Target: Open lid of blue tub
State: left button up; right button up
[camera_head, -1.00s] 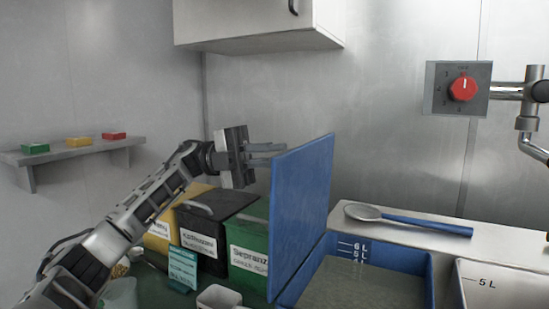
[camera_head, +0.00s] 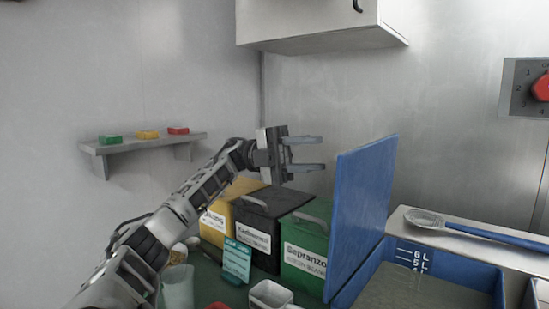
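The blue tub (camera_head: 463,276) stands at the lower right, with litre marks on its inner back wall. Its blue lid (camera_head: 362,215) stands upright along the tub's left side, so the tub is open and its inside shows. My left gripper (camera_head: 322,153) is left of the lid's upper part, above the bins. Its two fingers are apart and empty, pointing right, with a gap between their tips and the lid. My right gripper is out of view.
Yellow, black and green (camera_head: 305,248) labelled bins stand left of the lid. A teal sign (camera_head: 236,260) and a white container (camera_head: 270,295) are in front. A blue-handled strainer (camera_head: 480,231) lies on the ledge behind the tub. A wall shelf (camera_head: 140,146) holds small coloured blocks.

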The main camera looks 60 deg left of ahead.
pick_arm(q)
jog(key=p+v, duration=0.1)
jog(key=v, duration=1)
dwell(0.3)
